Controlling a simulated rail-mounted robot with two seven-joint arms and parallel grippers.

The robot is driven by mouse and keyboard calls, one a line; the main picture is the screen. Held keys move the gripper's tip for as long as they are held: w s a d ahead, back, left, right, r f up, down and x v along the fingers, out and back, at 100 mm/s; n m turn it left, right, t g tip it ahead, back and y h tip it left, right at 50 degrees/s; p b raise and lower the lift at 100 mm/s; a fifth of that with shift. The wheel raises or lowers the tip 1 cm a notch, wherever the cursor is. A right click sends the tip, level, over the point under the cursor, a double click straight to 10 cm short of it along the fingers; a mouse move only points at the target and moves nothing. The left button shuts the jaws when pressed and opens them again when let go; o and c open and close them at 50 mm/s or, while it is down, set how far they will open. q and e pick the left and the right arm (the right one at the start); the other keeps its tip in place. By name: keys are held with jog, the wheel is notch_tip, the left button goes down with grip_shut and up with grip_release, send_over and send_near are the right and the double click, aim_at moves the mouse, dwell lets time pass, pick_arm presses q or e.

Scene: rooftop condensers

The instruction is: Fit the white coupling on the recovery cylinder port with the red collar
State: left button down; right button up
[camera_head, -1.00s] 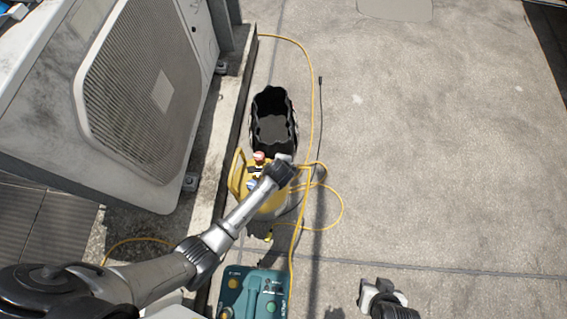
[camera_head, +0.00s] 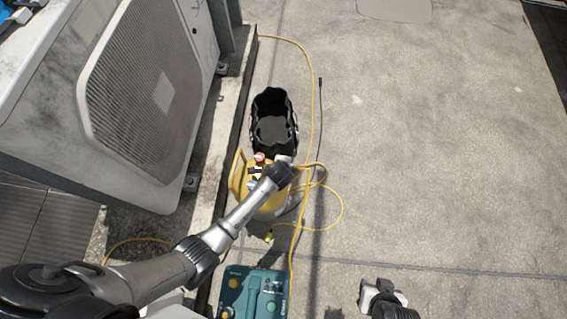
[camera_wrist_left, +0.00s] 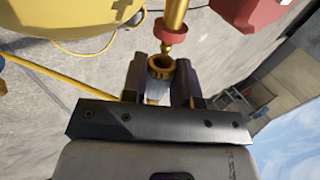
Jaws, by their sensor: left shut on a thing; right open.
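The yellow recovery cylinder (camera_head: 270,207) stands on the roof, partly behind my left arm; its yellow side shows in the left wrist view (camera_wrist_left: 62,18). In that view a brass port (camera_wrist_left: 175,12) carries a red collar (camera_wrist_left: 172,33). My left gripper (camera_wrist_left: 163,75) is shut on the coupling (camera_wrist_left: 155,88), whose white body shows between the fingers with a brass ring at its mouth. The mouth is just below the port tip, seemingly near or touching; I cannot tell if they join. In the head view the left gripper hides the coupling. My right gripper (camera_head: 380,292) is open and empty.
A black open bag (camera_head: 273,110) stands directly behind the cylinder. A green machine (camera_head: 253,292) is in front. A yellow hose (camera_head: 342,208) loops right of the cylinder. A large condenser (camera_head: 140,95) stands at left. The concrete at right is clear.

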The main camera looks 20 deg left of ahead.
pick_arm(q)
jog(key=shift+s+a+p, duration=0.2)
jog(key=shift+a+p, duration=0.35)
jog(key=shift+a, duration=0.15)
jog(key=shift+a, duration=0.15)
dwell(0.9)
jog(key=shift+s+a+p, duration=0.1)
jog(key=shift+a+p, duration=0.4)
jog(key=shift+p, duration=0.15)
dwell(0.5)
jog(key=c, duration=0.8)
grip_release()
jog(key=shift+a, duration=0.15)
jog(key=shift+d, duration=0.2)
jog(key=shift+w+d, duration=0.15)
jog(key=shift+d, duration=0.6)
jog(key=shift+w+d, duration=0.15)
jog(key=shift+d, duration=0.6)
jog(key=shift+w+d+b, duration=0.15)
jog(key=shift+w+d, duration=0.1)
jog(key=shift+d, duration=0.8)
jog(key=shift+w+d+b, duration=0.15)
jog(key=shift+w+d, duration=0.05)
jog(key=shift+d, duration=0.8)
